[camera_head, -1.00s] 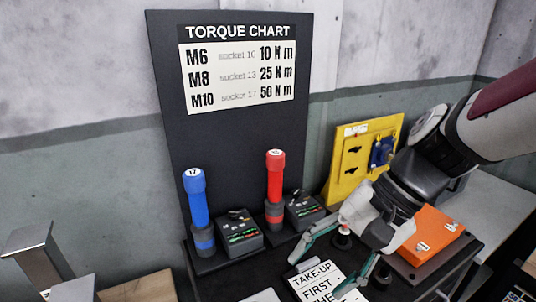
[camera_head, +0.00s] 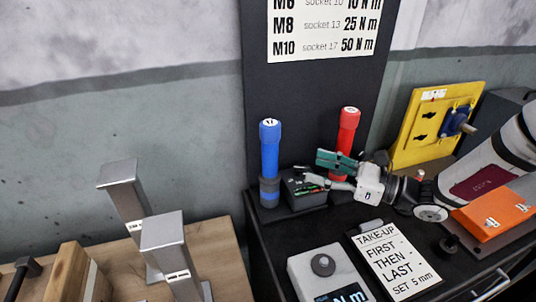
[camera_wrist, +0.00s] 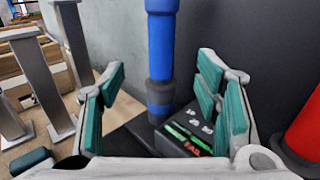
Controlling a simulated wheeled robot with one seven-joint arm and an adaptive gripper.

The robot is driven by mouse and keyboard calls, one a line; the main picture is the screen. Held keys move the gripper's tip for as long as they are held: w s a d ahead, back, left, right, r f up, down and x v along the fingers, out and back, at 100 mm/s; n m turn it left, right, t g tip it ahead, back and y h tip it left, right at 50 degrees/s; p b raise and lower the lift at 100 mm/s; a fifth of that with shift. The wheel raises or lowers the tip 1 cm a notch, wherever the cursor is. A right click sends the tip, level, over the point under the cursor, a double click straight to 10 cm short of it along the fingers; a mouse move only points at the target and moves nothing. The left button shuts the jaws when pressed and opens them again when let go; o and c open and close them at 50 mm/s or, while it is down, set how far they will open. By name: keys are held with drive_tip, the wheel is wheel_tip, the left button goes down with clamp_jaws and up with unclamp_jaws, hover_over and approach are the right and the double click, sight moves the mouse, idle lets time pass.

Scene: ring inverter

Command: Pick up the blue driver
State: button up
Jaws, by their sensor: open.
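The blue driver (camera_head: 269,155) stands upright at the left end of the black bench, with a dark grey lower part and a white cap mark. In the wrist view the blue driver (camera_wrist: 161,50) rises ahead, centred between the fingers. My gripper (camera_head: 317,170) is open and empty, pointing left toward it from the right. In the wrist view its green-padded fingers (camera_wrist: 160,95) are spread either side of the driver's line, and the driver is beyond them, not held. A small black box with a lit display (camera_head: 305,188) sits just right of the driver.
A red driver (camera_head: 348,130) stands behind my gripper, close to the arm. A black chart panel (camera_head: 300,95) rises behind both drivers. Grey metal posts (camera_head: 165,248) stand at the left. A grey box with a display (camera_head: 325,270) and a take-up card (camera_head: 395,260) lie in front.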

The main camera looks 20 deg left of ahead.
sight(270, 150)
drive_tip(key=a, duration=0.5)
drive_tip(key=w+a, duration=0.1)
drive_tip(key=a, duration=0.1)
drive_tip(key=shift+a, duration=0.4)
drive_tip(key=shift+w+a+r+p, duration=0.1)
drive_tip(key=shift+w+a+p, duration=0.1)
drive_tip(key=shift+a, duration=0.75)
drive_tip(key=shift+w+a+r+p, duration=0.1)
drive_tip(key=shift+w+a, duration=0.1)
drive_tip(key=shift+a, duration=0.7)
drive_tip(key=shift+w+a+r+p, duration=0.1)
drive_tip(key=shift+w+a, duration=0.1)
drive_tip(key=shift+a, duration=0.75)
drive_tip(key=shift+c, duration=0.6)
clamp_jaws()
